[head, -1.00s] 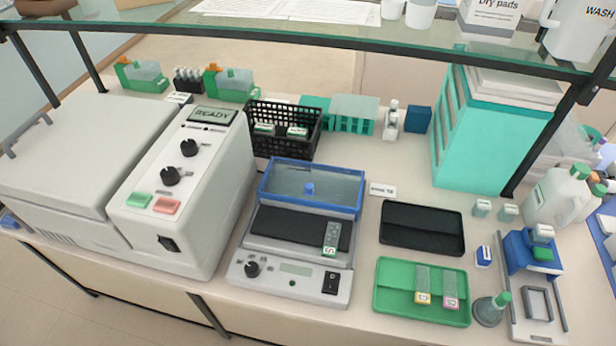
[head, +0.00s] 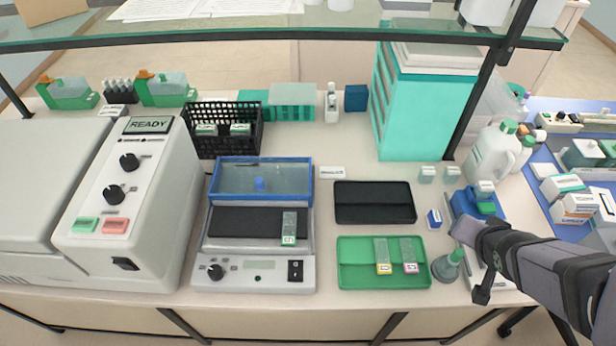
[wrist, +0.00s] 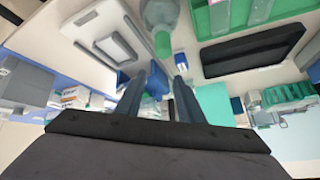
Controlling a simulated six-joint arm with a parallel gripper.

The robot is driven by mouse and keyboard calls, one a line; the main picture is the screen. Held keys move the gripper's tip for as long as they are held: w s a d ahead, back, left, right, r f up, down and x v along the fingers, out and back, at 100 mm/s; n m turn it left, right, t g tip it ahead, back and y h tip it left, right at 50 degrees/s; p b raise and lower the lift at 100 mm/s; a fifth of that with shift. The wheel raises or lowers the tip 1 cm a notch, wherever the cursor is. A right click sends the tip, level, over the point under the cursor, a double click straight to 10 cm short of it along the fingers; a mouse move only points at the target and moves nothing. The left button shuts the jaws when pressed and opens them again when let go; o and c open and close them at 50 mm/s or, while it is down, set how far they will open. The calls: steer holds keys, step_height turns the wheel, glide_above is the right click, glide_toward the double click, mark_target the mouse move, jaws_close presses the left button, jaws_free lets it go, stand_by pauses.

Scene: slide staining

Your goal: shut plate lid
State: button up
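The slide-warming plate (head: 255,248) stands left of centre in the head view.
A green tray (head: 355,278) with two slides and a black tray (head: 374,203) lie right of the plate. A green-topped flask (head: 446,266) stands near my arm. The READY machine (head: 140,200) is close on the left. A glass shelf (head: 220,32) crosses above the bench.

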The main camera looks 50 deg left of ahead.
steer(key=s+a+n+y, duration=0.1)
steer(key=a+n+y, duration=0.25)
steer(key=a, duration=0.65)
steer(key=n+g+y+b, duration=0.2)
steer(key=n+g+y, duration=0.5)
steer(key=n, duration=0.5)
glide_toward(260, 182)
steer(key=shift+a, duration=0.75)
steer(key=shift+p+x, duration=1.1)
steer(key=shift+x, duration=2.55)
steer(key=shift+d+f, duration=0.1)
steer(key=shift+f, duration=0.05)
steer(key=shift+c, duration=0.7)
steer(key=shift+h, duration=0.25)
jaws_close()
